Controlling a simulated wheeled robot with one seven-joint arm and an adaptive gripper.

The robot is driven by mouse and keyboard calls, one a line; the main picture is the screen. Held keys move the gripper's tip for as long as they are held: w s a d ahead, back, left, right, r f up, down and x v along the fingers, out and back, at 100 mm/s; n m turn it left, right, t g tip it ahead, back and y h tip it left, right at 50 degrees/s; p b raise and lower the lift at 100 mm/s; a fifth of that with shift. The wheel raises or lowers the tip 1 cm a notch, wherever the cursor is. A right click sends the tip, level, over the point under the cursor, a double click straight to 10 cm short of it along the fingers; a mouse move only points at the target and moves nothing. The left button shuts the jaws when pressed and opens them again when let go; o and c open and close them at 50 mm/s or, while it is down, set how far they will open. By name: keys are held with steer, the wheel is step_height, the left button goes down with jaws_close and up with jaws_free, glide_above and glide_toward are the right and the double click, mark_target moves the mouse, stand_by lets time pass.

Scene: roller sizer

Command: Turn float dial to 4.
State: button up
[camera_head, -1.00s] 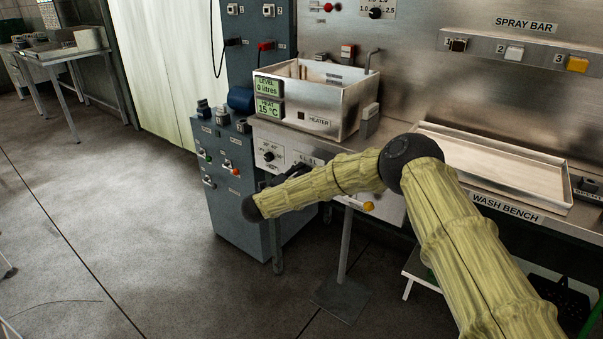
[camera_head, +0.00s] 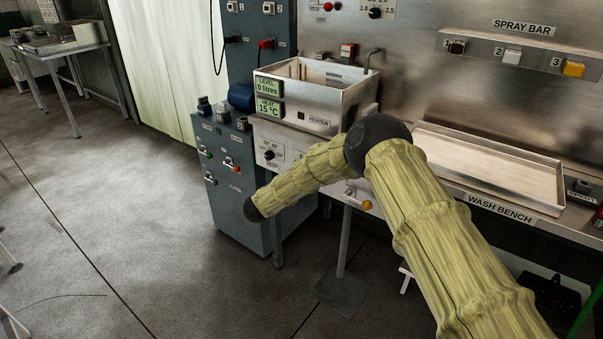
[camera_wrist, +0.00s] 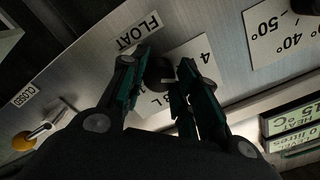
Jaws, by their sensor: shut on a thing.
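In the wrist view, the float dial (camera_wrist: 158,70) is a small dark knob on a white scale plate (camera_wrist: 203,55), under a FLOAT label (camera_wrist: 138,32). The marks 4 and 8 L show beside it; the other marks and the dial's pointer are hidden or too dark to read. My gripper (camera_wrist: 158,84) is shut on the dial, with one finger on each side of it. In the head view, my arm hides the gripper and the float dial.
A yellow knob (camera_wrist: 22,141) near a CLOSED label (camera_wrist: 22,100) and a temperature scale (camera_wrist: 285,32) flank the dial. The tank (camera_head: 320,95) stands above, its displays reading 0 litres and 15 °C. A blue control cabinet (camera_head: 228,190) stands left of the bench.

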steer(key=shift+s+f+n+p, duration=0.1)
steer(key=shift+n+p, duration=0.05)
steer(key=shift+n, duration=0.65)
steer(key=shift+f+n+p, duration=0.1)
steer(key=shift+n+p, duration=0.05)
steer(key=shift+n, duration=0.65)
steer(key=o, duration=1)
steer(key=shift+r, duration=0.1)
steer(key=v, duration=1.2)
steer(key=shift+d, duration=0.1)
